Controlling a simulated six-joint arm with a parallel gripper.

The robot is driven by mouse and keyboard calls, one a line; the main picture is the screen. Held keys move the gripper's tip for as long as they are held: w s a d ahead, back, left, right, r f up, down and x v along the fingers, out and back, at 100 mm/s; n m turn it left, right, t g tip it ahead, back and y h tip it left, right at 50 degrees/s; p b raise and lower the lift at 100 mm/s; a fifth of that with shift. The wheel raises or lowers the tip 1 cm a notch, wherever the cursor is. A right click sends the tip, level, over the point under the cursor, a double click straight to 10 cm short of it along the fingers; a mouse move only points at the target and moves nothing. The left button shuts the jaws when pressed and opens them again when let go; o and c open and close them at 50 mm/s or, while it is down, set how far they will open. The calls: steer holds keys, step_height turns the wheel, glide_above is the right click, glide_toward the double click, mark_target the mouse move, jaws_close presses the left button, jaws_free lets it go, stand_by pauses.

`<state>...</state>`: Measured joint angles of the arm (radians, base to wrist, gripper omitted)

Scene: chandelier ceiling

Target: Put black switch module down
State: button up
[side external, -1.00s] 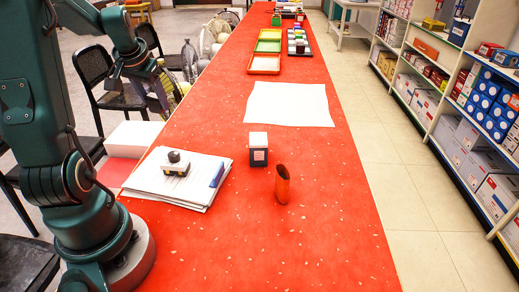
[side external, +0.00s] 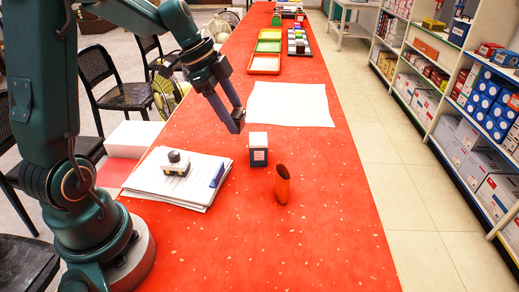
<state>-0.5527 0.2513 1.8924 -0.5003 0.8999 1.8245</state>
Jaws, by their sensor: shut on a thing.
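My gripper (side external: 236,122) hangs above the red table (side external: 325,225), just left of the white sheet and up-left of the dark blue and white box. It is shut on a small dark piece, the black switch module (side external: 238,116). The module is mostly covered by the dark fingers, and its outline is hard to tell from them. It appears held above the table surface.
A dark blue and white box (side external: 258,151) and an orange slant-cut tube (side external: 282,184) stand nearby. A paper stack (side external: 180,180) bears a black-knobbed stamp (side external: 177,163). A white sheet (side external: 289,103) lies flat; trays (side external: 264,64) stand beyond. The front right tabletop is clear.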

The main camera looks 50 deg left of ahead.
steer(key=d+f+m, duration=0.2)
steer(key=d, duration=0.7)
steer(key=s+d+f+m+g+h, duration=0.1)
steer(key=d+f+m, duration=0.1)
steer(key=d, duration=0.7)
steer(key=s+d+f+m+g, duration=0.1)
steer(key=d+f+m, duration=0.1)
steer(key=d, duration=0.8)
steer(key=shift+s+f+m+h, duration=0.25)
steer(key=shift+f+m+h, duration=0.15)
steer(key=shift+m, duration=0.2)
steer(key=shift+d+f, duration=0.1)
steer(key=shift+d, duration=0.05)
steer(key=shift+f, duration=1.95)
steer(key=shift+f, duration=0.2)
steer(key=o, duration=1.3)
steer(key=shift+o, duration=0.2)
steer(key=shift+r, duration=0.1)
